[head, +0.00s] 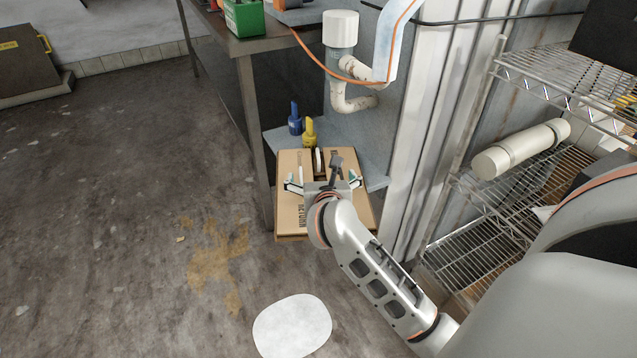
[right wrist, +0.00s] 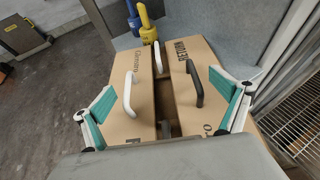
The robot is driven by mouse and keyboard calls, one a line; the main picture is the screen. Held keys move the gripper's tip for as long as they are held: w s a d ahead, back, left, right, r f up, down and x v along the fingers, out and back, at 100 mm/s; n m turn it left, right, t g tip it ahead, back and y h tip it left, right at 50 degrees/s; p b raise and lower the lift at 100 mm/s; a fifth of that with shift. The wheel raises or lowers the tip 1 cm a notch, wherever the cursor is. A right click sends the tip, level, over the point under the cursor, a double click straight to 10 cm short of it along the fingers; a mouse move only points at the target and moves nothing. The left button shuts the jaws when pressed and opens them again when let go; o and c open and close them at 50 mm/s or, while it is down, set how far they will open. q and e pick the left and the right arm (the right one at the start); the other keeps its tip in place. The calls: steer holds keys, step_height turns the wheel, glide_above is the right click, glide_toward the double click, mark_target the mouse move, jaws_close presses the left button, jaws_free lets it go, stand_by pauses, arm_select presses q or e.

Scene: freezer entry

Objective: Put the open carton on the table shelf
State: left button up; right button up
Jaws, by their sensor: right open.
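The brown cardboard carton (head: 288,215) is at the lower shelf (head: 375,168) of the table, behind the table's front leg. Its near part reaches out past the shelf's front edge; I cannot tell how much of it rests on the shelf. In the right wrist view the carton (right wrist: 125,122) has its top flaps parted by a narrow gap, with white and black handles on top. My right gripper (head: 322,183) is over the carton with its fingers spread wide. In the right wrist view my right gripper's (right wrist: 160,107) teal pads are apart above the flaps, holding nothing. My left gripper is not in view.
A wire rack (head: 480,235) stands on the right. The floor (head: 130,220) to the left is clear.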

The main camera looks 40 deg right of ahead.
steer(key=shift+r, duration=0.1)
steer(key=c, duration=1.8)
